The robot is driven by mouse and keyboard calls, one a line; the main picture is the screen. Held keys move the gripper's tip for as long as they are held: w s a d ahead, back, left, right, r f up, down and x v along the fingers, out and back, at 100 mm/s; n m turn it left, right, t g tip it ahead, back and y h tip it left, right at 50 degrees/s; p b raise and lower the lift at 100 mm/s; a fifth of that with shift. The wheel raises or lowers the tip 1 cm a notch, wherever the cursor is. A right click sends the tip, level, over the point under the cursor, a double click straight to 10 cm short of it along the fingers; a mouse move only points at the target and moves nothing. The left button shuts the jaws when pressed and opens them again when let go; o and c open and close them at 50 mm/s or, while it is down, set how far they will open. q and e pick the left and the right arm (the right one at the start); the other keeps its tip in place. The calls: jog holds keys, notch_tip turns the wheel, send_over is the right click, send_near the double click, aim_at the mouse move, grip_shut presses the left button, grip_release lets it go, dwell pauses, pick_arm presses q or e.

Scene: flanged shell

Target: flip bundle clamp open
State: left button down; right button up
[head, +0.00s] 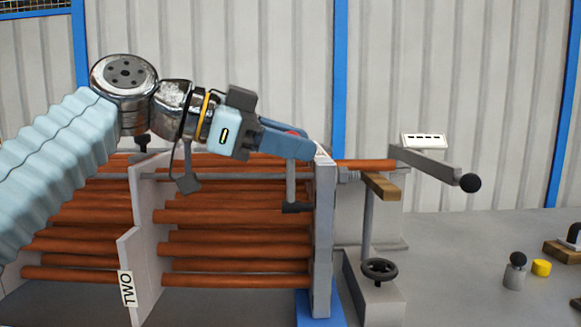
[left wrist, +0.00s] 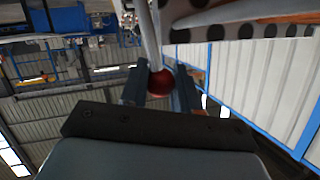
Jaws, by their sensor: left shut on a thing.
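My left gripper (head: 293,140) reaches in from the left above the tube bundle (head: 235,217), close to the top of the upright plate (head: 323,235). It is shut on a red knob (left wrist: 160,84), which sits between the two fingers in the left wrist view. A grey bar (left wrist: 149,35) runs up from the knob there and looks like the clamp's lever. In the head view the fingers hide most of the knob. A grey post with a dark foot (head: 291,185) stands below the fingers, over the tubes. My right gripper is not in view.
A white baffle plate (head: 145,240) crosses the tubes at left. At right are a grey arm with a black ball (head: 430,165), a black handwheel (head: 380,269) and a wooden block (head: 381,186). A yellow cylinder (head: 541,268) stands farther right.

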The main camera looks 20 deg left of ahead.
pick_arm(q)
jog(key=shift+s+d+f+m+t+h+b, duration=0.2)
jog(key=shift+s+m+t+b, duration=0.25)
jog(key=shift+s+m+b, duration=0.75)
jog(key=shift+s+d+f+m+t+h+b, duration=0.15)
jog(key=shift+s+d+m+t+b, duration=0.3)
jog(key=shift+b, duration=1.2)
jog(key=shift+s+d+f+m+t+h+b, duration=0.15)
jog(key=shift+s+m+t+b, duration=0.25)
jog(key=shift+s+m+b, duration=0.85)
jog(key=shift+w, duration=0.3)
jog(key=c, duration=0.9)
grip_release()
jog(key=shift+o, duration=0.2)
jog(key=v, duration=1.4)
